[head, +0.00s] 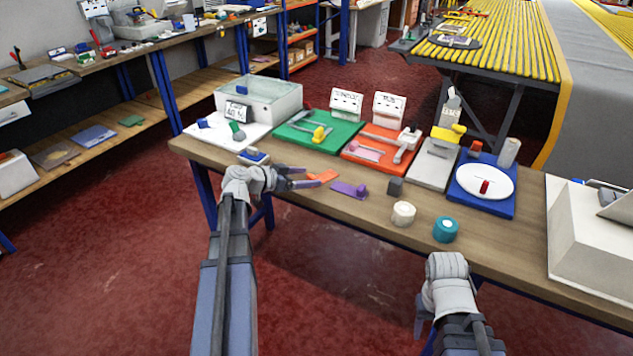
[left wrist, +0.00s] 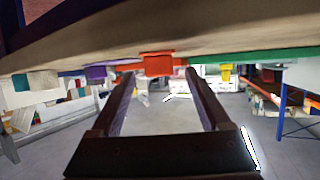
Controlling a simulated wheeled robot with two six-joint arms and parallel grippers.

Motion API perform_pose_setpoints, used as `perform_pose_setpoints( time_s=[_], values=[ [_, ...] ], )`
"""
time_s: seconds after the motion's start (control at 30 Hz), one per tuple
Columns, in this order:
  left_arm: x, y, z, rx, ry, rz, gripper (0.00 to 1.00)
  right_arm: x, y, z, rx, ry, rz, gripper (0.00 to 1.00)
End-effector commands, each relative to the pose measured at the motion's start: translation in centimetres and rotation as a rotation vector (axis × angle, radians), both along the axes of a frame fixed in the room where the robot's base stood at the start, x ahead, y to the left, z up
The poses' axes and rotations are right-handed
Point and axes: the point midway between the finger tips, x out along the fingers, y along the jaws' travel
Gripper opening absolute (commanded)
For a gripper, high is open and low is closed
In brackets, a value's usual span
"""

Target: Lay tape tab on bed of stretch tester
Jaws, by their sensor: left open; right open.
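A flat orange tab (head: 324,176) lies on the wooden table near its front edge. A purple tab (head: 348,190) with a raised knob lies just right of it. My left gripper (head: 309,178) is open and low at the table, pointing at the orange tab. In the left wrist view the orange tab (left wrist: 158,66) shows between and beyond the open fingers (left wrist: 160,78). Green (head: 318,132) and red (head: 380,147) bases with metal parts stand behind; I cannot tell which is the stretch tester. My right gripper (head: 424,318) is open and empty before the table's front edge.
A blue base with a white disc (head: 485,181) is at the right.

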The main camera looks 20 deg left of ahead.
Motion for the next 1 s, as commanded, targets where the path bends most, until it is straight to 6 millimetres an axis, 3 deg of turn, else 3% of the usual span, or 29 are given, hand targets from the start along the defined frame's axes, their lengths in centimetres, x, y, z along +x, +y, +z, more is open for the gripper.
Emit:
perform_pose_setpoints(
  time_s=[0.2,0.43,1.0],
  values=[
    [2.6,-1.3,-1.3,-0.001,0.000,-0.002,0.80,0.0,0.0,-1.3,0.000,0.000,0.000,0.50],
    [2.6,-1.4,-1.2,-0.001,0.000,0.000,0.80,0.0,0.0,-1.2,0.000,0.000,0.000,0.50],
    [2.6,-1.4,-1.2,0.000,0.000,-0.001,0.16,0.0,0.0,-1.2,0.000,0.000,0.000,0.50]
  ],
)
